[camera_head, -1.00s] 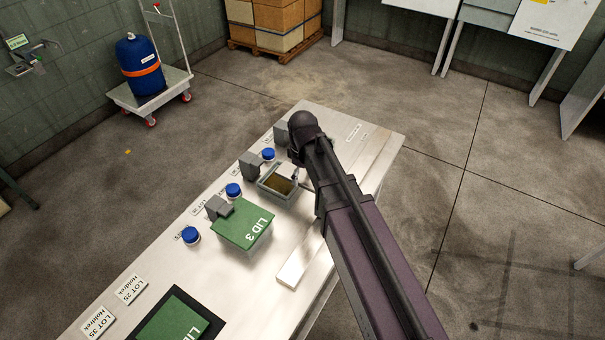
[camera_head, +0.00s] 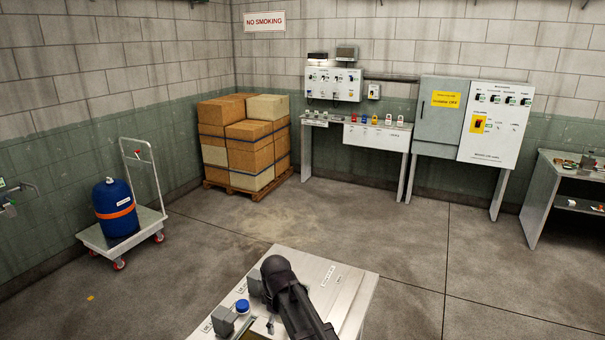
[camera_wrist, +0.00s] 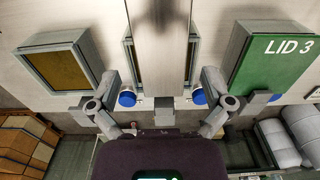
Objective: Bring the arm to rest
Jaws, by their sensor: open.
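My gripper (camera_wrist: 160,84) shows in the wrist view with its two grey fingers spread wide apart and nothing held between them. It is over the bench, near a row of boxes. An open box with brown contents (camera_wrist: 58,68) is at the left. A second open box (camera_wrist: 133,55) is in the middle, partly hidden by a grey bar (camera_wrist: 160,35). A box with a green lid marked LID 3 (camera_wrist: 270,62) is at the right. In the head view, my dark arm reaches over the metal bench (camera_head: 345,283); the gripper itself cannot be made out there.
Blue caps (camera_wrist: 127,97) and (camera_wrist: 199,96) sit near the fingers. A trolley with a blue drum (camera_head: 115,208) stands left. Boxes on a pallet (camera_head: 245,140), a wall table (camera_head: 355,132) and cabinets (camera_head: 438,112) stand behind. The floor between is clear.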

